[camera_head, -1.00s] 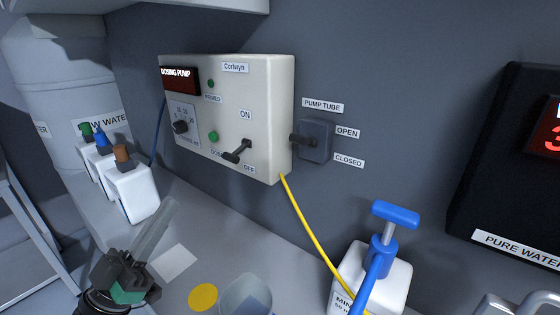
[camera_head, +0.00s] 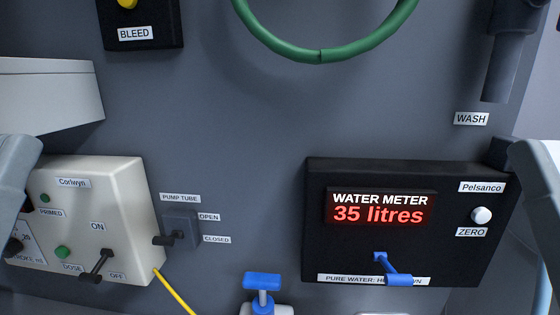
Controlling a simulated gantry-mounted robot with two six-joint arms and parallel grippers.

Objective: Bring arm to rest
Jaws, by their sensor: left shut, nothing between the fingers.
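My two arms show only as grey links at the picture's edges. A link of my left arm (camera_head: 14,172) crosses the left edge in front of the dosing pump. A link of my right arm (camera_head: 541,190) crosses the right edge, beside the water meter. No fingers of either gripper can be seen.
The dosing pump (camera_head: 132,185) is on the left. The pump tube valve (camera_head: 181,222) sits right of it. The water meter (camera_head: 325,255) reads 35 litres, with a blue lever (camera_head: 393,272) below. A blue-handled container (camera_head: 262,282) is at bottom centre. A green hose (camera_head: 320,57) hangs above.

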